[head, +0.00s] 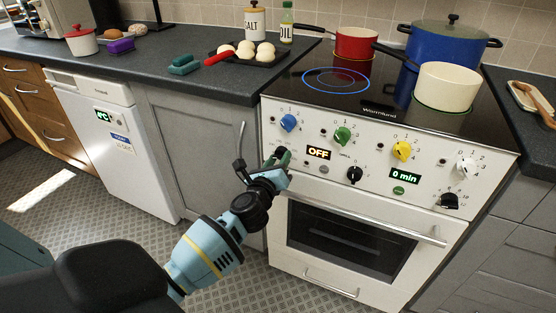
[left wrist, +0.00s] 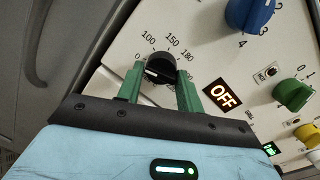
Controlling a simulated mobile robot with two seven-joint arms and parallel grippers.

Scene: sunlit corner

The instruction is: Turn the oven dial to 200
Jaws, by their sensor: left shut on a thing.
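The oven dial (left wrist: 161,66) is a black knob on the white front panel of the stove. In the left wrist view the marks 0, 100, 150 and 180 show around it. Its white line lies near the side of the 0. The display (head: 318,153) reads OFF; it also shows in the left wrist view (left wrist: 222,95). My right gripper is not in view.
Coloured knobs, such as the blue knob (head: 288,122), sit close above. A red pot (head: 356,43), a blue pot (head: 440,42) and a white pot (head: 447,87) stand on the hob.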

